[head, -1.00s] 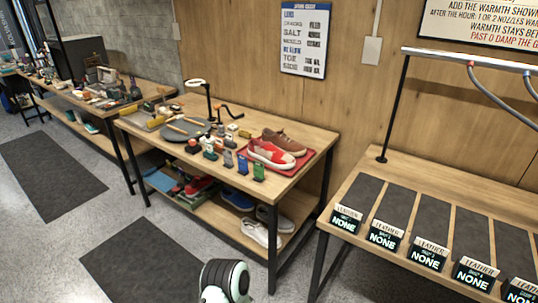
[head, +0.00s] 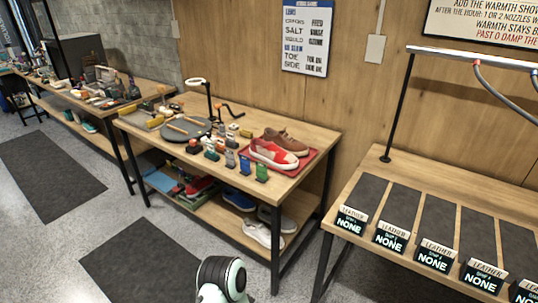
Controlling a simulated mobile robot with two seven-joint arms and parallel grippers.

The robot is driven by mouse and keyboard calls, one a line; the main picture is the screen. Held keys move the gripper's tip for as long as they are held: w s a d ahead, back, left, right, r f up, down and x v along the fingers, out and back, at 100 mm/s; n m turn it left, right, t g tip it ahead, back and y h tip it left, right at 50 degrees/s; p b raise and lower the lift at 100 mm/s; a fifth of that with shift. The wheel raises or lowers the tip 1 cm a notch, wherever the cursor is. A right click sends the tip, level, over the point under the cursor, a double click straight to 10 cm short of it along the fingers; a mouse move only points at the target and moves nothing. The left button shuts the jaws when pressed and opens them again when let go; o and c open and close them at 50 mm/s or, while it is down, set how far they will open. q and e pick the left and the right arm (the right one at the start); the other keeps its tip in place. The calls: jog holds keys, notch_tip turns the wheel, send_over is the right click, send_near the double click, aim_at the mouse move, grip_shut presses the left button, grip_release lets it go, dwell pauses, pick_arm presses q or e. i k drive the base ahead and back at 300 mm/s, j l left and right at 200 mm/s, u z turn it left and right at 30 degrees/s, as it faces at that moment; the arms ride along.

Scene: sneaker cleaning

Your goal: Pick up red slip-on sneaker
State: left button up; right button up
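The red slip-on sneaker (head: 268,153) has a white sole and a pale patch on its upper. It sits upright on a red tray (head: 304,166) at the right end of the middle workbench (head: 229,175). A brown shoe (head: 287,141) stands right behind it on the same tray. A rounded white and black link of my arm shows at the bottom centre, well short of the bench. Neither gripper is in view.
Small bottles (head: 230,159) and a green block (head: 262,172) stand left of and in front of the tray. A lamp (head: 208,98) rises behind. Shoes (head: 257,233) lie on the lower shelf. A drying bench (head: 445,200) with label cards stands right. Floor in front is clear.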

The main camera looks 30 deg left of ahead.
aim_at(268, 152)
jog(key=i+j, duration=0.1)
jog(key=j, duration=0.3)
jog(key=j+u, duration=0.1)
jog(key=j, duration=0.35)
jog(key=i+j, duration=0.15)
jog(key=j, duration=0.25)
jog(key=i+j+u, duration=0.1)
jog(key=j, duration=0.3)
jog(key=i+j, duration=0.1)
jog(key=j, duration=0.35)
jog(key=u, duration=0.05)
